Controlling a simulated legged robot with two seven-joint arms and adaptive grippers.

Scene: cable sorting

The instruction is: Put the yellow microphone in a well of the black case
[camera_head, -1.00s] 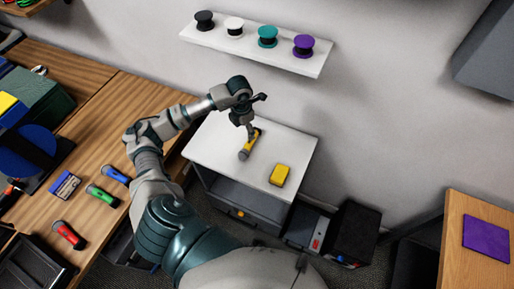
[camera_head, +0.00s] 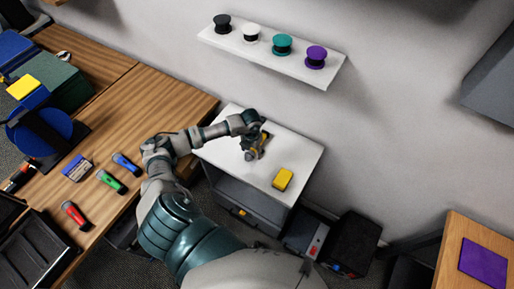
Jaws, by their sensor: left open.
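The yellow microphone (camera_head: 264,139) lies on the white top of a small cabinet (camera_head: 230,126), partly hidden by my left gripper. My left gripper (camera_head: 252,152) is open, pointing down at the microphone; I cannot tell whether its fingers touch it. The black case (camera_head: 62,247) is on the wooden table at the lower left, cut off by the picture edge. Its inside is dark. My right gripper is not in view.
A yellow block (camera_head: 283,179) lies on the cabinet, right of the microphone. Red (camera_head: 74,214), green (camera_head: 111,182) and blue (camera_head: 126,163) microphones lie on the wooden table (camera_head: 150,110). A shelf with spools (camera_head: 282,45) hangs above the cabinet.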

